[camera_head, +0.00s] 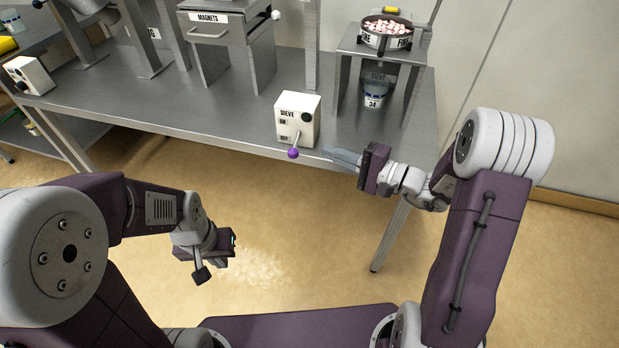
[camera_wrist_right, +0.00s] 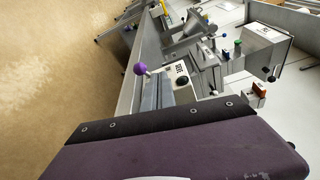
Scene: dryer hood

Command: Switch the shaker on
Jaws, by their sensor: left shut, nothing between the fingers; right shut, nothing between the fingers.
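A cream switch box (camera_head: 298,117) labelled SIEVE, with ON above OFF, stands at the front edge of the steel bench. Its lever points down and forward to a purple knob (camera_head: 293,153), near the OFF mark. The knob also shows in the right wrist view (camera_wrist_right: 140,69). My right gripper (camera_head: 331,153) is shut and empty, its fingertips just right of the knob with a small gap. The shaker stand at the back right carries a round sieve (camera_head: 386,42) holding pale pieces. My left gripper (camera_head: 202,274) is shut and empty, low over the floor, away from the bench.
A cup (camera_head: 374,95) marked 34 sits under the sieve stand. A drawer unit labelled MAGNETS (camera_head: 210,32) stands left of the switch box. Another cream box (camera_head: 29,75) is at the far left. The bench front around the switch box is clear.

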